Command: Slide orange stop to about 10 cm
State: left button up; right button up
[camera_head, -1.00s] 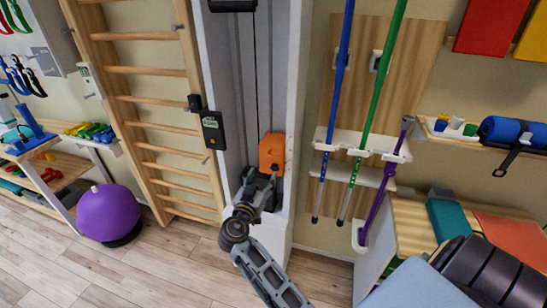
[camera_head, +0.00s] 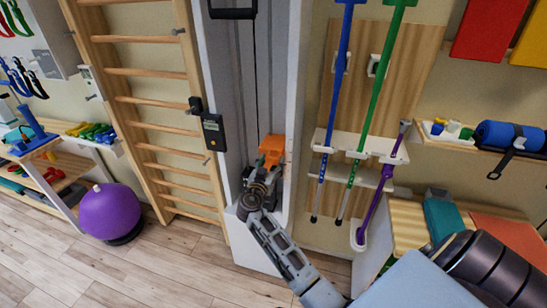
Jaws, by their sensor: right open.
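The orange stop (camera_head: 272,147) sits low in the tall white column, near the vertical cable. My right gripper (camera_head: 268,174) is at the stop's lower side, with my arm reaching up from the bottom right. The gripper and wrist hide the stop's lower part. The fingers look dark and small; whether they touch the stop I cannot tell. My left gripper is not in view.
The white column (camera_head: 296,100) has side walls close around the gripper. A black device with a small screen (camera_head: 213,132) hangs on its left. Wooden wall bars (camera_head: 150,110) and a purple ball (camera_head: 109,211) stand left. Blue and green poles (camera_head: 372,100) hang right.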

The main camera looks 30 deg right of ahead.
aim_at(274, 158)
jog(key=shift+p+x, duration=0.35)
jog(key=shift+x, duration=1.3)
jog(key=shift+c, duration=0.5)
grip_shut()
